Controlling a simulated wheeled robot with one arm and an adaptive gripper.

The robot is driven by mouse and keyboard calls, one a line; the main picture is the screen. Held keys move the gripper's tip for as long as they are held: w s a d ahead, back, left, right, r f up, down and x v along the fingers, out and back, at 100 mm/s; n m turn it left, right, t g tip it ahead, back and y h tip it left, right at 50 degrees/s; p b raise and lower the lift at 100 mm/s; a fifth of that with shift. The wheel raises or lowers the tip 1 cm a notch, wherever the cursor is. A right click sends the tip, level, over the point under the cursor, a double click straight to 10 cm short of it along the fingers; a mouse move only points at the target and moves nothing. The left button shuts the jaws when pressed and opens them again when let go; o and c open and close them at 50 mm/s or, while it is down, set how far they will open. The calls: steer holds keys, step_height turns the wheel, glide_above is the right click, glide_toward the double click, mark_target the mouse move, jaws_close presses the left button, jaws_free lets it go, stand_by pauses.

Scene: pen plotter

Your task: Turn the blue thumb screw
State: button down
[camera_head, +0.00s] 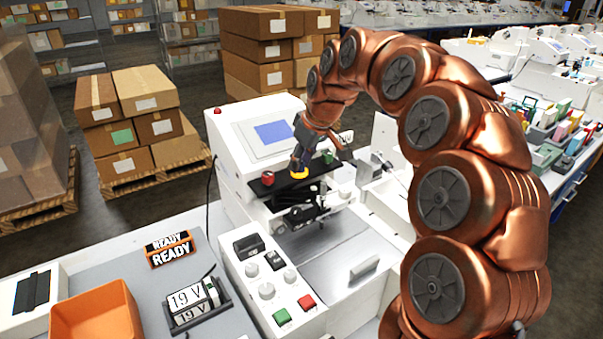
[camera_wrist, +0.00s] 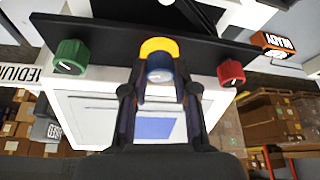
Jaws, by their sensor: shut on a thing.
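The blue thumb screw (camera_wrist: 159,69) sits between the fingertips of my gripper (camera_wrist: 160,88) in the wrist view, with a yellow-orange ring around its far side. My gripper is shut on it. A green thumb screw (camera_wrist: 70,57) and a red thumb screw (camera_wrist: 231,73) stand on the same black bar (camera_wrist: 110,38), one to each side. In the head view my gripper (camera_head: 300,165) reaches down to the bar (camera_head: 262,188) on the white plotter (camera_head: 235,150). The yellow-orange ring shows there under the fingertips, and the blue screw is mostly hidden. The red screw (camera_head: 267,177) is left of my gripper.
A control box (camera_head: 262,290) with knobs and green and red buttons stands in front of the plotter. An orange bin (camera_head: 97,312), a READY sign (camera_head: 169,250) and a 19 V display (camera_head: 193,302) are on the left. Stacked cartons stand behind.

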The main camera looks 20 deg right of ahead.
steer(key=m+h+b, duration=0.1)
steer(key=m+b, duration=0.2)
steer(key=shift+f+m, duration=0.1)
steer(key=shift+m, duration=0.3)
steer(key=m+h+b, duration=0.1)
steer(key=m, duration=0.1)
steer(key=m+h+b, duration=0.1)
steer(key=m, duration=0.1)
steer(key=shift+a+m+t+b, duration=0.15)
steer(key=shift+m+t+b, duration=0.15)
steer(key=shift+b, duration=0.05)
steer(key=m+h+b, duration=0.1)
steer(key=m, duration=0.3)
steer(key=shift+w+a+h, duration=0.1)
steer(key=shift+h, duration=0.3)
steer(key=shift+m+g+h+b, duration=0.3)
steer(key=shift+m+g+h, duration=0.3)
steer(key=shift+m, duration=1)
steer(key=shift+r, duration=0.2)
steer(key=c, duration=0.9)
jaws_free()
steer(key=shift+f, duration=0.1)
